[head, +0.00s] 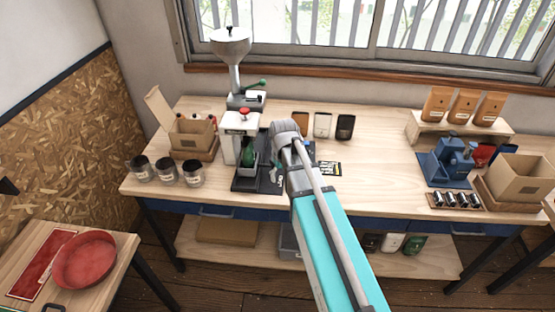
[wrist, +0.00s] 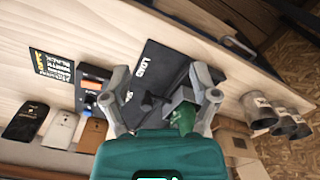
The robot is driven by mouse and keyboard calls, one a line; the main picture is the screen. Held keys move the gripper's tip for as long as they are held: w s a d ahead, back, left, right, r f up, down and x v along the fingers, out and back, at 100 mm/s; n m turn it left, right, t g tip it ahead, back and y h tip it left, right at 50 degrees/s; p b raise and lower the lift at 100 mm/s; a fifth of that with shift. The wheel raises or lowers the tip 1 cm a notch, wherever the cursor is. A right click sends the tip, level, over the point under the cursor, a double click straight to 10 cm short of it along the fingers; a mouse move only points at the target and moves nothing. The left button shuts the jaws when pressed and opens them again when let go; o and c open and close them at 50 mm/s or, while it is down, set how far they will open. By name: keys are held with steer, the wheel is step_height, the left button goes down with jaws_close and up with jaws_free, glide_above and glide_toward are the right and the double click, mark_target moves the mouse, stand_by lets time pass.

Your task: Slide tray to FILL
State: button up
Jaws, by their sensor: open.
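A black plate with white lettering that looks like LOAD (wrist: 152,72) lies on the bench; it also shows in the head view (head: 270,187) at the foot of a white press with a red knob (head: 240,124). A small grey block with a green part (wrist: 182,112) stands on or above the plate, beside the right finger. I cannot tell which piece is the sliding tray, and no FILL mark is legible. My gripper (wrist: 160,84) is open above the plate, its fingers apart, with nothing clearly held. In the head view my arm hides part of this area.
A hopper on a stand (head: 231,50) rises behind the press. Several dark jars (head: 167,173) stand to the left. A blue machine (head: 447,163) and open box (head: 522,180) stand far right.

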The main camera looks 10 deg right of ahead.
steer(key=s+m, duration=0.2)
steer(key=s, duration=1)
steer(key=shift+f+b, duration=0.35)
steer(key=shift+f, duration=0.1)
steer(key=shift+w+d, duration=0.1)
